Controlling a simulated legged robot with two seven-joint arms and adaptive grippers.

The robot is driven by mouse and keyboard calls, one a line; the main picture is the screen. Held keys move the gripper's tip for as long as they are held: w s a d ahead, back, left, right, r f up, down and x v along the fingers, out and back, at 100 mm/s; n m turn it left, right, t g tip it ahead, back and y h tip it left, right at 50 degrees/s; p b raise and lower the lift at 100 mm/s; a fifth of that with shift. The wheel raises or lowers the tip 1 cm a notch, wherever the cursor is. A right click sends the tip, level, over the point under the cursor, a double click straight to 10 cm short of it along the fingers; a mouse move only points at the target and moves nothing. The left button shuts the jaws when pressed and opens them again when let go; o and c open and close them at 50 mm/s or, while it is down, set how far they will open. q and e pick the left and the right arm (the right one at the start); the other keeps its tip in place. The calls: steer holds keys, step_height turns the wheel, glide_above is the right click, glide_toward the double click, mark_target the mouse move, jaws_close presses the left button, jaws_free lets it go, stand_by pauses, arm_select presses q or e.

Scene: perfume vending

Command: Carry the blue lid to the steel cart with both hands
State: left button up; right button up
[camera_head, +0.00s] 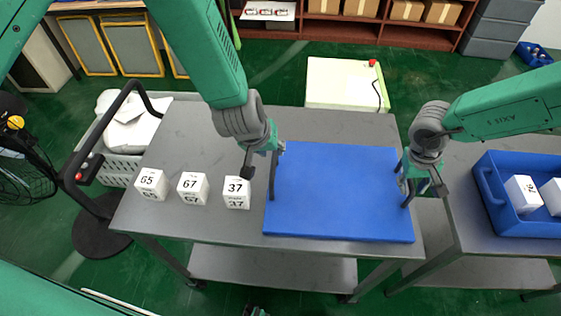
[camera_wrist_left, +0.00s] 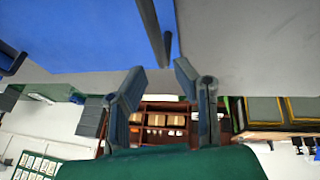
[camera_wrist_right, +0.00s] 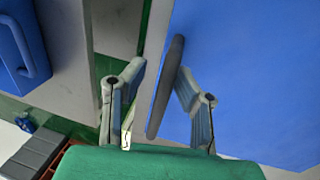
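The flat blue lid (camera_head: 338,195) lies on a grey steel-topped cart or table (camera_head: 190,232), near its right end. It has a dark upright handle on its left side (camera_head: 272,178) and another on its right side (camera_head: 407,190). My left gripper (camera_head: 262,155) is open at the left handle; in the left wrist view its fingers (camera_wrist_left: 158,78) are spread, with the handle's end between or just beyond the tips. My right gripper (camera_head: 421,178) is open at the right handle; in the right wrist view its fingers (camera_wrist_right: 155,80) stand apart on either side of the handle (camera_wrist_right: 165,88).
Three numbered white boxes (camera_head: 192,188) stand left of the lid. A second grey table (camera_head: 480,225) at right, across a narrow gap, holds a blue bin (camera_head: 487,190) with white boxes. A grey basket (camera_head: 120,165) and black tubular handle (camera_head: 75,170) are at left.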

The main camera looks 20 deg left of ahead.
steer(key=shift+a, duration=0.3)
steer(key=shift+a+r, duration=0.1)
steer(key=shift+a, duration=0.1)
steer(key=shift+a+r, duration=0.15)
steer(key=shift+r, duration=0.15)
arm_select(q)
steer(key=a+v, duration=0.1)
steer(key=v, duration=0.5)
steer(key=shift+a+r, duration=0.2)
steer(key=shift+a, duration=0.1)
arm_select(e)
step_height(320, 180, up, 11)
steer(key=a, duration=0.2)
steer(key=shift+s, duration=0.2)
arm_select(q)
steer(key=shift+s+d, duration=0.1)
steer(key=shift+s, duration=0.05)
steer(key=shift+d, duration=0.35)
arm_select(e)
steer(key=shift+d+f, duration=0.1)
steer(key=shift+d, duration=0.25)
